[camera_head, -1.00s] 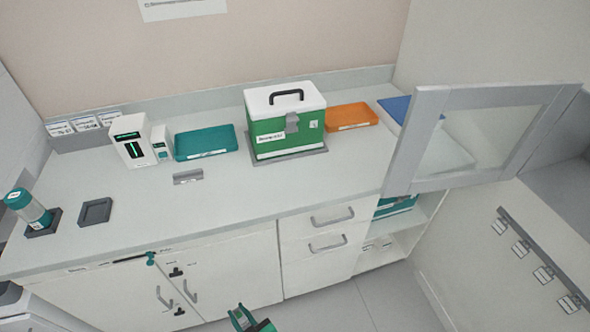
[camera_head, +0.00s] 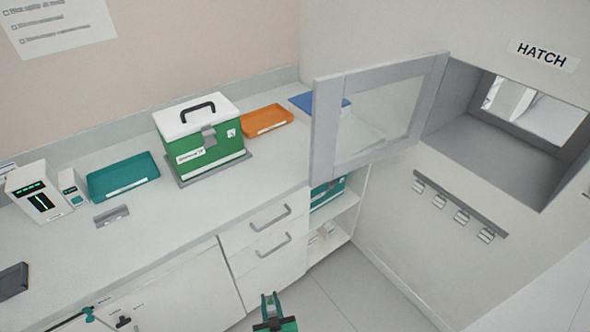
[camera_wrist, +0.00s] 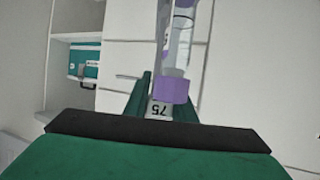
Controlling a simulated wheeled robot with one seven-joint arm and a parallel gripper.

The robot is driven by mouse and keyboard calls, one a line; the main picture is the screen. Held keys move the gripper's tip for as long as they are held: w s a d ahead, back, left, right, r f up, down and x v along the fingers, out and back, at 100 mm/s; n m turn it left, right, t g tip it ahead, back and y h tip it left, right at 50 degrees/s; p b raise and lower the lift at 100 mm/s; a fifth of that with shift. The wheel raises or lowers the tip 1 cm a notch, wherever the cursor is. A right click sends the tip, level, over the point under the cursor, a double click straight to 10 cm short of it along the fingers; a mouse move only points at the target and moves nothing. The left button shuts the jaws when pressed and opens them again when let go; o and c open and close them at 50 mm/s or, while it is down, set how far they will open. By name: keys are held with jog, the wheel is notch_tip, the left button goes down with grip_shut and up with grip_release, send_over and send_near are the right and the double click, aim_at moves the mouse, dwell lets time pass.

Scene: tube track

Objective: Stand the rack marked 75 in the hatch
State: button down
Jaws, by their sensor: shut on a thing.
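My gripper (camera_head: 271,303) is at the bottom of the head view, low in front of the drawers. Its green fingers also show in the wrist view (camera_wrist: 160,98). It is shut on the rack marked 75 (camera_wrist: 158,110), whose label reads upside down in the wrist view. A tube with a purple cap (camera_wrist: 172,91) shows at the rack; the rest of the rack is mostly hidden, and I cannot make it out in the head view. The hatch (camera_head: 478,143) is an empty-looking opening in the right wall under a HATCH sign. Its glazed door (camera_head: 330,128) stands open to the left.
The counter (camera_head: 195,220) carries a green box with a white lid (camera_head: 205,150), a teal tray (camera_head: 123,176) and an orange tray (camera_head: 267,121). A hook rail (camera_head: 458,204) is on the wall below the hatch. Clear floor (camera_head: 345,285) lies ahead.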

jog(key=w+d+m+h, duration=0.1)
jog(key=d+m+h, duration=0.1)
jog(key=d, duration=0.6)
jog(key=shift+w+r+m+h, duration=0.2)
jog(key=shift+r+m+h, duration=0.15)
jog(key=shift+h, duration=0.25)
jog(key=shift+w+d, duration=0.1)
jog(key=shift+d, duration=0.05)
